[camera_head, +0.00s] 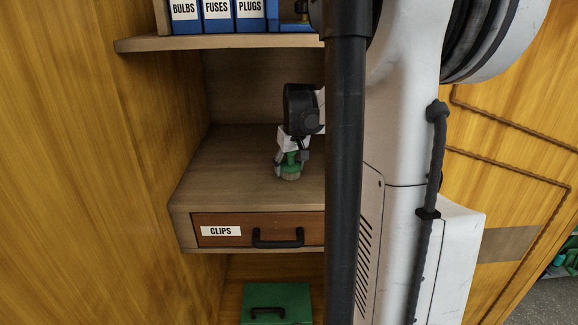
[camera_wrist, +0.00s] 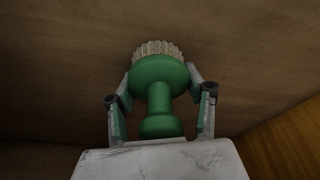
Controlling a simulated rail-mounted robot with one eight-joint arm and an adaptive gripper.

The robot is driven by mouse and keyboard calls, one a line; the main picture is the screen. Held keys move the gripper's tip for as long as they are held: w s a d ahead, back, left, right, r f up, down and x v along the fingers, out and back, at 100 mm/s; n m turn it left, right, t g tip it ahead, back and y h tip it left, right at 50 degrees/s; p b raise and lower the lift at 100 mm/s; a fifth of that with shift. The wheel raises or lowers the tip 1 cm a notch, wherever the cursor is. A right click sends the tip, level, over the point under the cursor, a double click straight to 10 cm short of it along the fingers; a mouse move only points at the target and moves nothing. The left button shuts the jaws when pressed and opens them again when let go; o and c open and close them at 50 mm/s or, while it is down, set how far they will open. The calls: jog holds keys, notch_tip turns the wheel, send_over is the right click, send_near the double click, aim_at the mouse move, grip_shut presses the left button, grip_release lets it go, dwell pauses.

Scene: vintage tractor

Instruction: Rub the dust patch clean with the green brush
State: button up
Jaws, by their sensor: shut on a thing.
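The green brush (camera_head: 291,168) has a round green head, a narrower neck and pale bristles. My gripper (camera_head: 291,160) is shut on it over the shelf above the clips drawer, with the bristles pointing down. In the wrist view, the green brush (camera_wrist: 158,95) sits between the two fingers of my gripper (camera_wrist: 160,90), its bristles facing away from my wrist. The bristles are at or very near the brown shelf surface (camera_head: 225,165); I cannot tell if they touch. I cannot make out a dust patch; part of the shelf is hidden behind my arm.
Blue boxes labelled BULBS, FUSES and PLUGS (camera_head: 218,10) stand on the upper shelf (camera_head: 160,43), which overhangs this space. A clips drawer (camera_head: 260,230) with a black handle is below. A green box (camera_head: 275,302) sits lower. A wooden wall (camera_head: 90,160) bounds the left.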

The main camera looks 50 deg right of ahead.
aim_at(289, 169)
jog(key=shift+s+a+f, duration=0.1)
jog(key=shift+s+a, duration=0.3)
jog(key=shift+w+d, duration=0.6)
jog(key=shift+w, duration=0.1)
jog(key=shift+r, duration=0.3)
jog(key=shift+r+p, duration=0.6)
jog(key=shift+s, duration=0.1)
jog(key=shift+s+a+f, duration=0.2)
jog(key=shift+s+a, duration=1.25)
jog(key=shift+f+b, duration=0.35)
jog(key=shift+f, duration=0.3)
